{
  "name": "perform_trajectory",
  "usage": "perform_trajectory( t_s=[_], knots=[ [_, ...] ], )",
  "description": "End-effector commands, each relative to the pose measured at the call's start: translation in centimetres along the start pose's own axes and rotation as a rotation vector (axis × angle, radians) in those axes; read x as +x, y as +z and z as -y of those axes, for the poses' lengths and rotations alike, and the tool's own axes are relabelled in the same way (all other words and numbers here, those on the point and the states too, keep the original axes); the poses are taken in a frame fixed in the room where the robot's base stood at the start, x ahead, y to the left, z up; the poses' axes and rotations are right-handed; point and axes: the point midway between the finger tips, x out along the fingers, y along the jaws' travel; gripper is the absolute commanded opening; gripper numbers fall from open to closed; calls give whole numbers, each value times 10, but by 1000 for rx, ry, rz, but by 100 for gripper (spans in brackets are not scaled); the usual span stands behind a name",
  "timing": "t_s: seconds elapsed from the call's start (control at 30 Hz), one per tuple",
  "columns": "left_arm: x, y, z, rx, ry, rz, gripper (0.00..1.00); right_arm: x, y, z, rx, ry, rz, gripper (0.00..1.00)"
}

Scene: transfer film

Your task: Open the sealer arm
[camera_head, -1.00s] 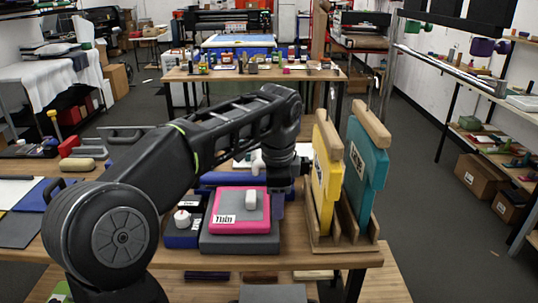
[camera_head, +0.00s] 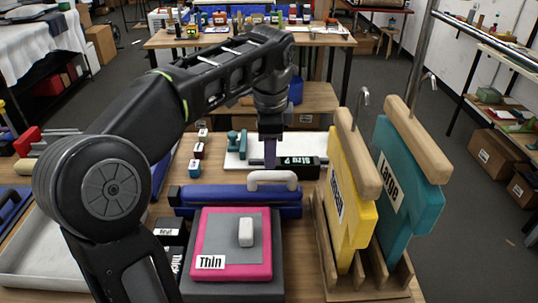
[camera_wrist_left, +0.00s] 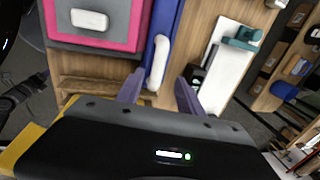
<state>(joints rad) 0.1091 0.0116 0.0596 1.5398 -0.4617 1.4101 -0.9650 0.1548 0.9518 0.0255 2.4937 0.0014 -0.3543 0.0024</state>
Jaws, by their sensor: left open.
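The sealer is a long blue bar (camera_head: 215,197) with a white curved handle (camera_head: 273,177) on top, behind the pink pad. Its arm appears to lie flat on the base. In the left wrist view the blue bar (camera_wrist_left: 153,25) and white handle (camera_wrist_left: 159,63) show just ahead of the fingers. My left gripper (camera_head: 270,155) points down above and slightly behind the handle in the head view. Its fingers (camera_wrist_left: 160,94) are apart, with the handle's end near the gap. I cannot tell whether they touch it. My right gripper is not in view.
A pink pad (camera_head: 262,266) labelled Thin, with a white knob, sits in front of the sealer. Yellow (camera_head: 362,239) and teal (camera_head: 422,207) shirt-shaped boards stand in a wooden rack (camera_head: 325,262) at right. A white press (camera_head: 236,155) with a teal part lies behind.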

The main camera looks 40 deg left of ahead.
Motion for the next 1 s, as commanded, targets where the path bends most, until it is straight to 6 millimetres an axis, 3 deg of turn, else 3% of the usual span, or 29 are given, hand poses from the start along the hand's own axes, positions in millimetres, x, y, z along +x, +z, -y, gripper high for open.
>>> perform_trajectory(
  t_s=[0.43,0.63,1.0],
  knots=[
    [7,0,0,0,1,0,44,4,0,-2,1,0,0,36],
    [34,0,-1,0,1,1,44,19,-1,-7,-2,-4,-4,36],
    [76,0,0,0,1,1,44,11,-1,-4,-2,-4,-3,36]
  ],
)
